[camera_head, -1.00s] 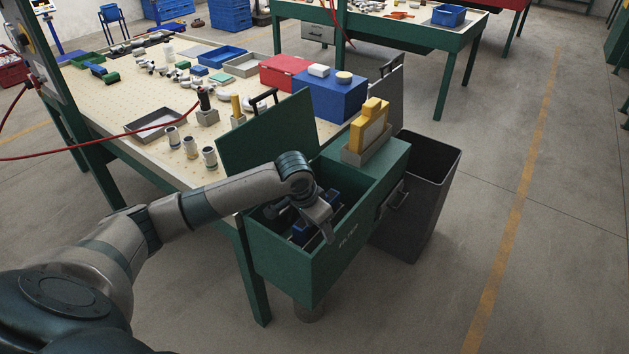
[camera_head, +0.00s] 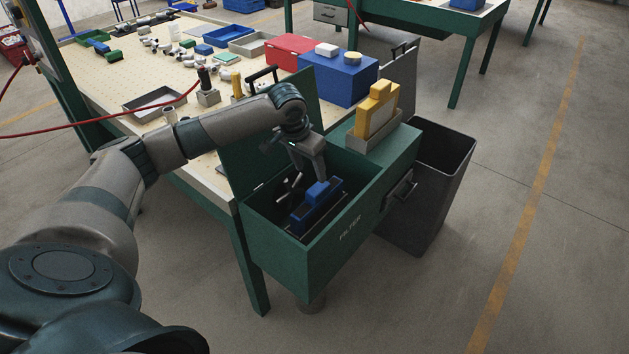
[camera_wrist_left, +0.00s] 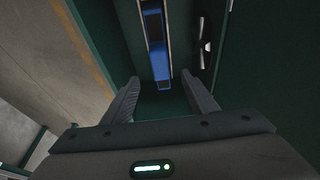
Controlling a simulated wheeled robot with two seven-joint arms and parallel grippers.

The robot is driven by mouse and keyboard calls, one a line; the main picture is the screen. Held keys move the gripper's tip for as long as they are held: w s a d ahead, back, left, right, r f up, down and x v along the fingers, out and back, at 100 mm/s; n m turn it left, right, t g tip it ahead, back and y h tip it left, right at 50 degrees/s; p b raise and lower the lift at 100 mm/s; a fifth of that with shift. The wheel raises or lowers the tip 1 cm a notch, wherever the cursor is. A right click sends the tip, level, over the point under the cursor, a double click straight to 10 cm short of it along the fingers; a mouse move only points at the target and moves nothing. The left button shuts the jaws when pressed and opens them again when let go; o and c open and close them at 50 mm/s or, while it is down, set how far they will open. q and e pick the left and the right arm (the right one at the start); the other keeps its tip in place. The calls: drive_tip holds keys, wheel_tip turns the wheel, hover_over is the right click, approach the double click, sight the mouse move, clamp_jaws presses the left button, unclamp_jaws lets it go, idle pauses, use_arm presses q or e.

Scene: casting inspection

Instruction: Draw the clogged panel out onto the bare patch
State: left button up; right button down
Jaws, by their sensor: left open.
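A blue panel (camera_head: 316,207) with a raised blue grip stands in a slot inside the open green filter box (camera_head: 345,240). It also shows in the left wrist view (camera_wrist_left: 160,60), straight ahead between pale slot edges. My left gripper (camera_head: 312,172) is above the box opening, just above and behind the blue panel. Its fingers (camera_wrist_left: 160,92) are apart with nothing between them. A yellow panel (camera_head: 377,112) stands in a grey holder on top of the box. I cannot tell which surface is the bare patch. My right gripper is not in view.
The box's green lid (camera_head: 250,160) stands open behind the opening, close to my left arm. Silver latch-like parts (camera_head: 290,185) lie inside the box. A dark bin (camera_head: 445,160) stands right of it. The pegboard bench (camera_head: 110,85) holds trays and fittings.

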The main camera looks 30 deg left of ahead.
sight(320, 198)
use_arm(q)
drive_tip(key=p+x, duration=0.1)
drive_tip(key=x, duration=1.5)
drive_tip(key=shift+p, duration=0.35)
drive_tip(key=shift+w+f, duration=0.15)
drive_tip(key=shift+f, duration=0.4)
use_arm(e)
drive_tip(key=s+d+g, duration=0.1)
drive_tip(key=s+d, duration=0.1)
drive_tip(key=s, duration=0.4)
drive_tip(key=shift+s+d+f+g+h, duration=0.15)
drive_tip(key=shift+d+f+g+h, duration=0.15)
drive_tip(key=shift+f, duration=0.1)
use_arm(q)
drive_tip(key=c, duration=1.3)
drive_tip(key=o, duration=0.3)
drive_tip(key=shift+c, duration=1.3)
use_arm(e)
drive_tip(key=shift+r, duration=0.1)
use_arm(q)
drive_tip(key=shift+r, duration=0.15)
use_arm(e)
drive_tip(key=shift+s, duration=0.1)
